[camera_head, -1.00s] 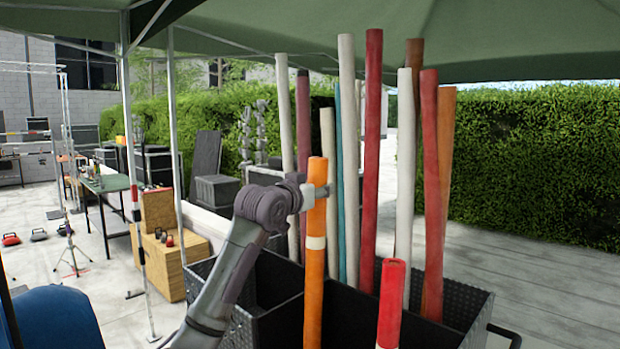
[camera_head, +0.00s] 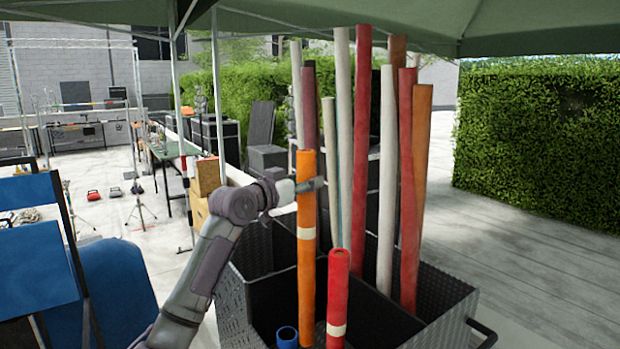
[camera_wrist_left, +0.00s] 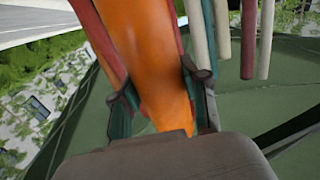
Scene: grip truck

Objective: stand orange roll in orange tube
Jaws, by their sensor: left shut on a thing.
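The orange roll (camera_head: 306,222) is upright with a pale band around it. My left gripper (camera_head: 312,184) is shut on it near its top. The left wrist view shows the roll (camera_wrist_left: 150,65) between both fingers (camera_wrist_left: 160,88). The roll's lower end is down at the front of the black bin, and I cannot tell what it touches. I cannot make out an orange tube holder; a short blue tube (camera_head: 287,337) shows its open top low in the bin. My right gripper is not in view.
A black bin (camera_head: 452,318) holds several tall rolls, among them a brown-orange one (camera_head: 418,150). A shorter red roll (camera_head: 338,290) stands just right of the held roll. Blue panels (camera_head: 40,258) are at left. Open paving (camera_head: 520,250) lies at right, before the hedge.

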